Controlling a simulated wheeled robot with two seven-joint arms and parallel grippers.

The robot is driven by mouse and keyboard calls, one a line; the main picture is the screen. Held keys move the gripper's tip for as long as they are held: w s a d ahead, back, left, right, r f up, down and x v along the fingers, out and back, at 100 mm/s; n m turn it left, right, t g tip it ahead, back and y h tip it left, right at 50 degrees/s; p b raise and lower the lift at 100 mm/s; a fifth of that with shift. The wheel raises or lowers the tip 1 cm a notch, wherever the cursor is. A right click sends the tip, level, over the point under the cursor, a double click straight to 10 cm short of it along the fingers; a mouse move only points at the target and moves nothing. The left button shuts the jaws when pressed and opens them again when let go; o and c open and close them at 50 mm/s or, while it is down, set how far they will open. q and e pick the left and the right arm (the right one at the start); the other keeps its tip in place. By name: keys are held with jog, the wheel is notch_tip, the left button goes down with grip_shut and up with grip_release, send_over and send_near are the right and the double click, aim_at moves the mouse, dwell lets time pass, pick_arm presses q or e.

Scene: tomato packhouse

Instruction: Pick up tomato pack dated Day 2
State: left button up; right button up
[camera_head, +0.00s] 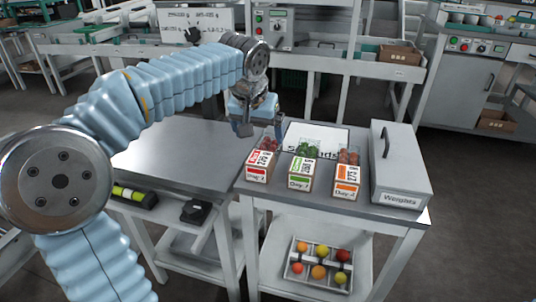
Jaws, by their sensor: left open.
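Three tomato packs stand in a row on the grey table (222,190). The left pack (262,162) has a red label and red tomatoes. The middle pack (301,172) has a green label and green contents. The right pack (347,176) has an orange label and orange-red tomatoes; its day line seems to read Day 2. The day lines on the other two are too small to read surely. My left gripper (243,127) points down, open and empty, just behind and left of the red-labelled pack. My right gripper is out of view.
A grey box marked Weights (405,165) stands right of the packs. A white sign (318,136) lies behind them, partly hidden. A divided tray (318,262) of coloured fruit is on the lower shelf. The left tabletop (175,155) is clear.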

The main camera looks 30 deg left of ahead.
aim_at(265, 148)
pick_arm(q)
jog(key=x, duration=1)
jog(key=shift+w+d+r, duration=0.1)
jog(key=shift+w, duration=0.25)
jog(key=shift+r, duration=0.1)
jog(key=c, duration=1.2)
